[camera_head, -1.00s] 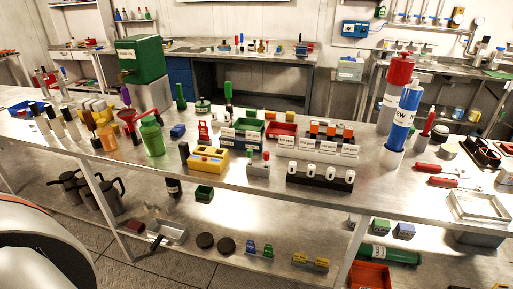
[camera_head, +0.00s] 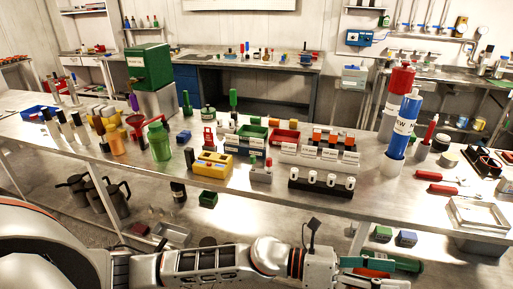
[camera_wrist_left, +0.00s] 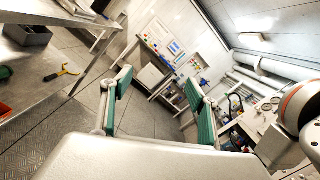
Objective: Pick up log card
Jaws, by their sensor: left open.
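I cannot single out a log card. Several small white labelled cards (camera_head: 311,151) stand in the middle of the workbench, too small to read. My left gripper (camera_head: 380,265) is low in front of the bench, at the bottom of the head view, pointing right. In the left wrist view its two green-padded fingers (camera_wrist_left: 158,85) are spread wide with nothing between them. It is well apart from the cards. My right gripper is not in view.
The steel workbench (camera_head: 235,199) is crowded with bottles, trays and a black block with white caps (camera_head: 321,181). Tall blue (camera_head: 404,128) and red cylinders stand at right. Bare bench top lies along the front edge. A lower shelf holds more items, partly hidden by my arm.

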